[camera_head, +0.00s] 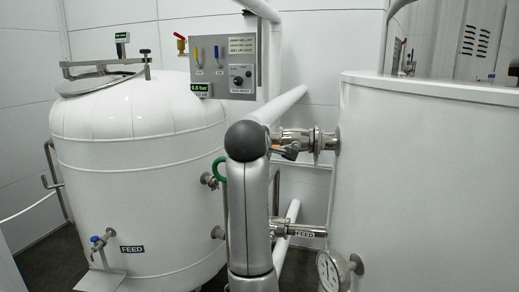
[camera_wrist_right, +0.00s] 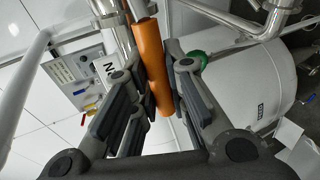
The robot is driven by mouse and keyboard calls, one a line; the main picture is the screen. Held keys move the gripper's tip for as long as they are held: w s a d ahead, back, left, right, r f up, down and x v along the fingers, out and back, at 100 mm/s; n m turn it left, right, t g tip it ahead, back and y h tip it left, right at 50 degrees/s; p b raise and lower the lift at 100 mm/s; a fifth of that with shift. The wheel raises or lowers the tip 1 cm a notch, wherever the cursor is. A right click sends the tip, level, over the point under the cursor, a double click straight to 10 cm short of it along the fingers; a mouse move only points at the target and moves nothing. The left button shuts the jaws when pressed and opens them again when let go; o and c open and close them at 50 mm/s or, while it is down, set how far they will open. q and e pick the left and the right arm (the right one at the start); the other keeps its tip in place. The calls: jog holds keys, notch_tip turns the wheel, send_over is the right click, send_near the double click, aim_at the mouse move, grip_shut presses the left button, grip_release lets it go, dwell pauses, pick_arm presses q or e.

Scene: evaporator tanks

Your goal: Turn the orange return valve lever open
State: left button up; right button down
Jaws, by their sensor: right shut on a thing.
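The orange lever (camera_wrist_right: 152,65) is a long orange bar in the right wrist view, running down the middle between my fingers. My right gripper (camera_wrist_right: 157,50) is shut on it, with one dark finger pad on each side. My left gripper is in neither view.
A white tank (camera_head: 140,150) stands left, with a green ring handle (camera_head: 219,168) at its side. A larger white tank (camera_head: 430,190) with a round gauge (camera_head: 330,270) stands right. A grey control panel (camera_head: 222,65) hangs behind. Steel pipe fittings (camera_head: 300,141) flank my arm closely.

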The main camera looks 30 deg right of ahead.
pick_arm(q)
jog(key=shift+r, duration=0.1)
pick_arm(e)
jog(key=shift+r, duration=0.15)
jog(key=c, duration=1.4)
grip_release()
jog(key=shift+c, duration=0.2)
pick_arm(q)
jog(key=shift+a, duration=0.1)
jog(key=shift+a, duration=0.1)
pick_arm(e)
jog(key=v, duration=1.2)
